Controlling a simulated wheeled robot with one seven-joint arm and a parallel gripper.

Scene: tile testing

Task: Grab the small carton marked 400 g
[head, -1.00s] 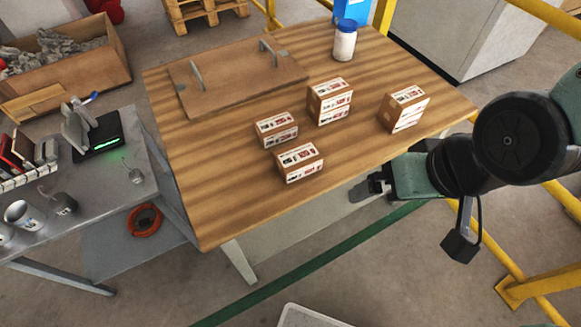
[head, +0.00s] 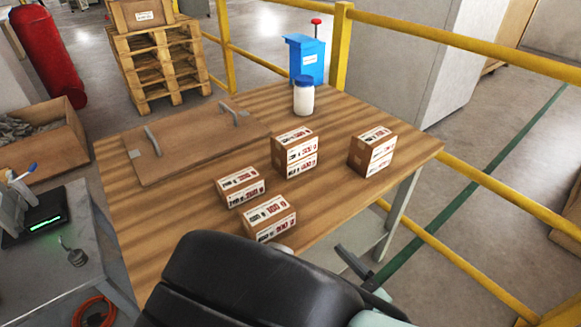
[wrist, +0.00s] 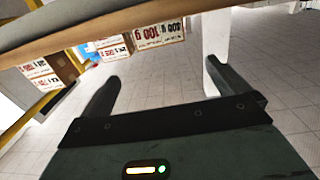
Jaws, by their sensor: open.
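Several small brown cartons with white labels and red weight figures stand on the wooden table (head: 150,215). One carton (head: 269,218) is nearest its front edge, another (head: 240,187) is just behind to the left, a taller pair or stack (head: 295,153) is farther back, and one (head: 371,152) stands to the right. In the wrist view, a carton (wrist: 160,36) shows figures like 400 g and 100 g; I cannot tell which head-view carton this is. My gripper (wrist: 170,90) is open and empty, apart from the cartons; the head view shows it partly, beyond the table's front edge.
A wooden board with handles (head: 195,145) lies at the table's back left. A white jar with a blue lid (head: 303,97) stands at the back edge, near a blue container (head: 305,60). Yellow rails (head: 450,45) run behind and right. A grey bench (head: 75,240) is at left.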

